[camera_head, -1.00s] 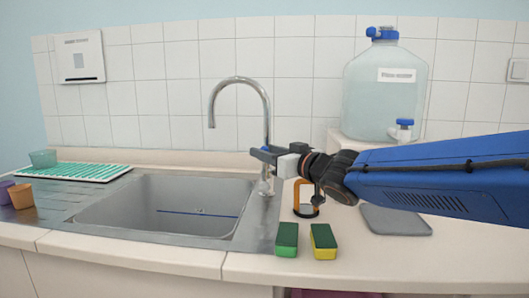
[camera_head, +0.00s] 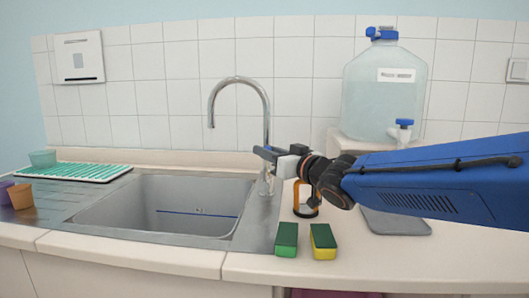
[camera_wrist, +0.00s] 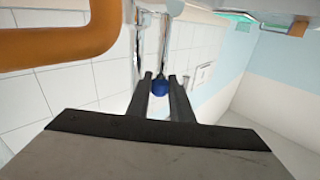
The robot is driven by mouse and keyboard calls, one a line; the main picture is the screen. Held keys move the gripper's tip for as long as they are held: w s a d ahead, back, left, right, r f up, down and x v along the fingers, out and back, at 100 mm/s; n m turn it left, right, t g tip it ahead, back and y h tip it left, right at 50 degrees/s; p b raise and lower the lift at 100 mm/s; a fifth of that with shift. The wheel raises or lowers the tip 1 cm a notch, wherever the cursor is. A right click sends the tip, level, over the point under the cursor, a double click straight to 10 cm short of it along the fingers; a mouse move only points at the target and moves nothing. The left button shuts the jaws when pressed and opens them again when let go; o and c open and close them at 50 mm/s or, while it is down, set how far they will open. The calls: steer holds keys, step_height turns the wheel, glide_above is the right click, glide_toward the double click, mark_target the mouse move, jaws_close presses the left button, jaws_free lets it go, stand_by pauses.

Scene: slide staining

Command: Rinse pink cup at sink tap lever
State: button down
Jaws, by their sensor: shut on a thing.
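The chrome sink tap (camera_head: 241,80) stands behind the right side of the steel sink (camera_head: 160,190). No water stream shows below its spout. My gripper (camera_head: 266,153) is at the tap's body, just above the counter. In the wrist view its two dark fingers (camera_wrist: 160,88) are shut on the blue-tipped tap lever (camera_wrist: 160,86), one finger on each side. The tap's chrome also shows in the wrist view (camera_wrist: 164,38). I cannot make out a pink cup; an orange cup (camera_head: 21,196) and a purple cup (camera_head: 6,194) stand at the far left.
Two green-topped sponges, the left (camera_head: 287,238) and the right (camera_head: 323,241), lie on the front counter. A water jug (camera_head: 385,95) stands at the back right. A grey mat (camera_head: 396,222) lies under my arm. A teal cup (camera_head: 43,158) stands by a green drying mat (camera_head: 80,172).

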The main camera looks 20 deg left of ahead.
steer(key=shift+d+f+m, duration=0.1)
steer(key=shift+d+m, duration=0.2)
steer(key=c, duration=1.6)
jaws_free()
steer(key=v, duration=1.7)
steer(key=shift+s+d+f, duration=0.1)
steer(key=shift+s+f, duration=0.05)
steer(key=shift+f, duration=0.15)
steer(key=o, duration=0.8)
steer(key=shift+c, duration=0.2)
